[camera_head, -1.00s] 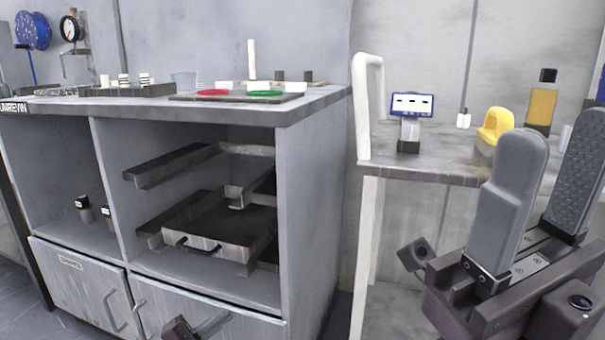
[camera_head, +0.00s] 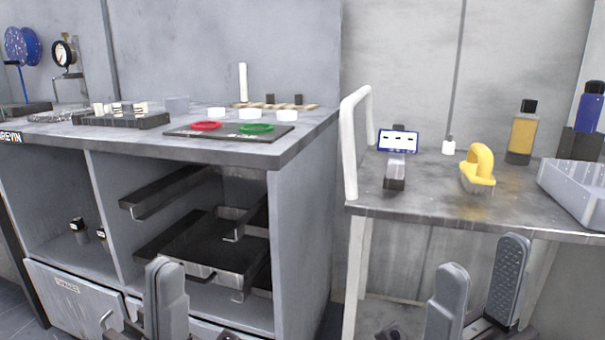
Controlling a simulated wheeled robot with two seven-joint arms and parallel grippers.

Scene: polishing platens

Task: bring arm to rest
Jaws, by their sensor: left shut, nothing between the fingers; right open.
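My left gripper (camera_head: 167,299) is at the bottom left of the head view, in front of the cabinet (camera_head: 305,215). Its fingers show as one grey upright block, shut with nothing held. My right gripper (camera_head: 478,292) is at the bottom right, in front of the side table (camera_head: 440,207) and below its top edge. Its two grey fingers stand upright and apart, with nothing between them. The lower parts of both grippers are cut off by the frame's bottom edge.
The side table bears a small display (camera_head: 397,143), a yellow object (camera_head: 478,168), bottles and a grey tray (camera_head: 573,190). A white rail (camera_head: 349,150) rises at its left.

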